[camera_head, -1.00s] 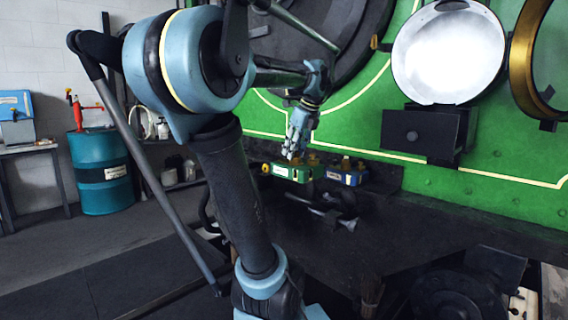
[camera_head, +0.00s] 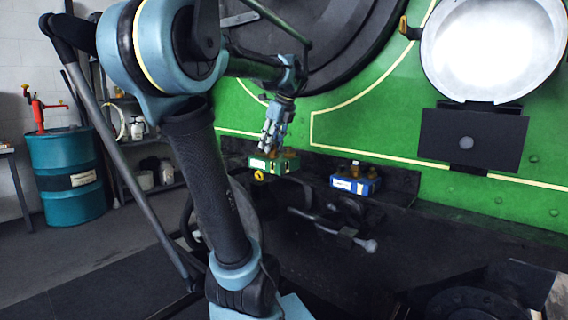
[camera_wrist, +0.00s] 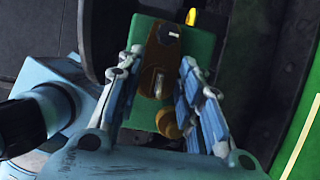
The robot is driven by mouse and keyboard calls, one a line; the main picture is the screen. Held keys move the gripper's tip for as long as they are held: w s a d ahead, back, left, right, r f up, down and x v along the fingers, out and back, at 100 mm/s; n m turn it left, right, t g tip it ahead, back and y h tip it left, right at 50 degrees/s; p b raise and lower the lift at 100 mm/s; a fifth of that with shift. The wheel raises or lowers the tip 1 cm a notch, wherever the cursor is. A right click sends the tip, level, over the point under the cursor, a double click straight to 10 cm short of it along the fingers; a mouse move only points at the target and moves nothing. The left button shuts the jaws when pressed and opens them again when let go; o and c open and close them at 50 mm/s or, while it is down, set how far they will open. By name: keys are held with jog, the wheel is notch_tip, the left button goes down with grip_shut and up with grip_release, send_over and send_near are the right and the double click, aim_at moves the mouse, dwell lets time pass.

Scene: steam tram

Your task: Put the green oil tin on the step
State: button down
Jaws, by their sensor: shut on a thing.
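The green oil tin (camera_head: 286,164) has a white label, brassy caps and a yellow part at its lower left. My gripper (camera_head: 271,147) is shut on its top and holds it left of the blue tin. In the wrist view the green tin (camera_wrist: 203,47) lies between the fingers of my gripper (camera_wrist: 160,75), with a brown fitting on top. The tin looks roughly level; whether its base clears the surface below is hard to tell. I cannot tell for certain which surface is the step.
A blue tin (camera_head: 348,185) stands on the dark ledge to the right. A dark handled tool (camera_head: 335,232) lies in front on the black platform (camera_head: 440,255). A black box (camera_head: 445,135) juts from the green wall. A teal drum (camera_head: 62,165) stands far left.

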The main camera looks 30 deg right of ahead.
jog(key=w+d, duration=0.4)
jog(key=d, duration=0.5)
jog(key=w+d, duration=0.3)
jog(key=d, duration=0.6)
notch_tip(320, 180, down, 7)
jog(key=shift+w, duration=0.2)
jog(key=shift+d+f, duration=0.1)
jog(key=shift+f, duration=0.1)
jog(key=c, duration=1.1)
grip_release()
jog(key=s+d+r, duration=0.2)
jog(key=s, duration=0.4)
jog(key=s+d+r, duration=0.3)
jog(key=s, duration=0.4)
